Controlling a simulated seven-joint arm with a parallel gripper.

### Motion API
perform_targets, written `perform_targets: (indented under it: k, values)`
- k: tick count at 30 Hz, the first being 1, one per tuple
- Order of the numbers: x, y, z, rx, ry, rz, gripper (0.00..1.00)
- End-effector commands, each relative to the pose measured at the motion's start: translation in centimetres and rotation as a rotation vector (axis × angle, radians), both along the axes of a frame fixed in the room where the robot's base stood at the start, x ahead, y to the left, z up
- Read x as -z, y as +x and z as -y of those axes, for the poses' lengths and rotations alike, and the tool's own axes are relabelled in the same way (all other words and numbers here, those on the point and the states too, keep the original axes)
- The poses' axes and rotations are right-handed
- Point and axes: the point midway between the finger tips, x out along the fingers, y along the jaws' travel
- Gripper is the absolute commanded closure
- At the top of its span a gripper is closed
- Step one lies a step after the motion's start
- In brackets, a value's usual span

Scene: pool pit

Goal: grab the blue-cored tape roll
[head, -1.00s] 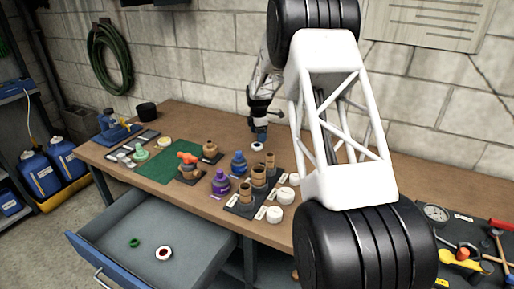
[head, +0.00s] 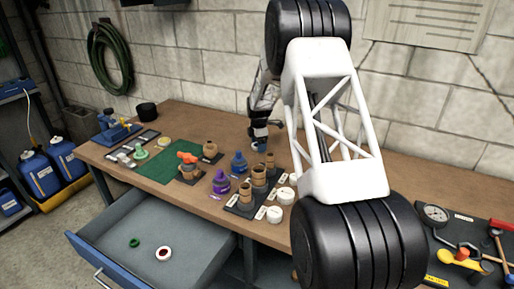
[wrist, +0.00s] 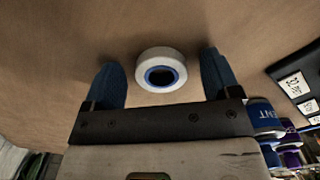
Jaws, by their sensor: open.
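The blue-cored tape roll (wrist: 147,58) is a white ring with a blue inner core, lying flat on the bench. In the wrist view it sits between the two blue fingers of my gripper (wrist: 160,72), with a gap on each side. The gripper is open, and the fingers are apart from the roll. In the head view my gripper (head: 259,146) is low over the bench behind the bottles, and the roll is mostly hidden there.
Blue (head: 239,164) and purple (head: 221,184) bottles and brown cylinders (head: 259,176) stand in front of the gripper. White round pieces (head: 286,195) lie right of them. An open drawer (head: 190,220) holds a red-cored roll (head: 157,253) and a green ring (head: 134,242).

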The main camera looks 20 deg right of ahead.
Motion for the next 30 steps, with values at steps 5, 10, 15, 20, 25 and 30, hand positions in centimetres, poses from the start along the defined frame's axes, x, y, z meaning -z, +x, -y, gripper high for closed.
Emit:
perform_targets:
  k: [5, 10, 15, 20, 25, 30]
  values:
    - [-0.01, 0.0, 0.0, 0.0, 0.0, 0.0, 0.18]
    - [-0.02, 0.01, 0.0, 0.0, 0.0, 0.0, 0.36]
    - [-0.02, 0.01, 0.0, 0.0, 0.0, 0.0, 0.62]
    - [-0.02, 0.01, 0.01, 0.0, 0.0, 0.0, 0.7]
    - [-0.12, 0.01, 0.0, 0.0, 0.0, 0.0, 0.7]
    - [-0.93, 0.04, 0.01, 0.0, 0.0, 0.001, 0.7]
